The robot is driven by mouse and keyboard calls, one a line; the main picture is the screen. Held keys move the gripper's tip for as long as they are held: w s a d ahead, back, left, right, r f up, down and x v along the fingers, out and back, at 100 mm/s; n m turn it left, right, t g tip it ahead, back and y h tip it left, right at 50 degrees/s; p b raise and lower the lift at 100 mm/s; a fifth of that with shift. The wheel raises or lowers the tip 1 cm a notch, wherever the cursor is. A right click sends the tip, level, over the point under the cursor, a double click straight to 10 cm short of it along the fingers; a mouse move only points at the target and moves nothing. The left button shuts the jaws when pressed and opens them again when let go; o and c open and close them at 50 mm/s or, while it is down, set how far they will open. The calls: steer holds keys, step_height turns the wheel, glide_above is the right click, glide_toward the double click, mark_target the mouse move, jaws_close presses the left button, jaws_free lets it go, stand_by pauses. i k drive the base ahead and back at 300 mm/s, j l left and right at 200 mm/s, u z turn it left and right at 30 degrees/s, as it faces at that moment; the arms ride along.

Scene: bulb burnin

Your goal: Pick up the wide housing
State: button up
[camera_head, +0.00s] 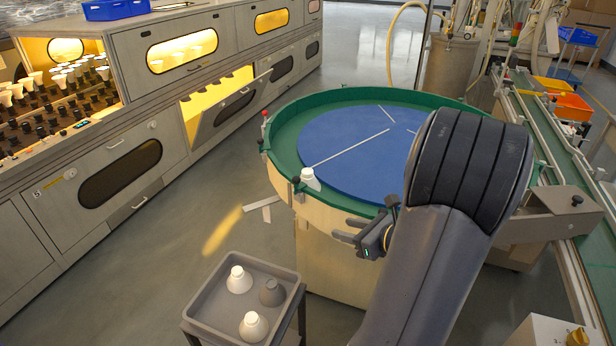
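Three housings stand in a grey tray (207,314) at the bottom of the head view. One is a white housing (239,281) at the back left, one a darker grey housing (271,293) at the right, and one a white housing (254,326) at the front, which looks the broadest. I cannot tell for certain which is the wide one. A smaller white piece (310,178) sits at the near-left rim of the round table. My gripper (346,230) is up and right of the tray, apart from the housings. Its fingers look spread and empty.
The round table (350,150) with a blue disc and green rim stands behind my gripper. A long cabinet (130,150) with lit windows and an open flap runs along the left. A conveyor (560,170) runs along the right. Floor is clear between cabinet and tray.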

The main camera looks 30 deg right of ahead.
mark_target(307, 176)
steer(key=i+l+u, duration=0.15)
steer(key=l, duration=0.15)
steer(key=i+l+u, duration=0.15)
steer(key=l, duration=0.15)
steer(key=l+u, duration=0.1)
steer(key=l, duration=0.25)
steer(key=i+l+u, duration=0.15)
steer(key=l, duration=0.2)
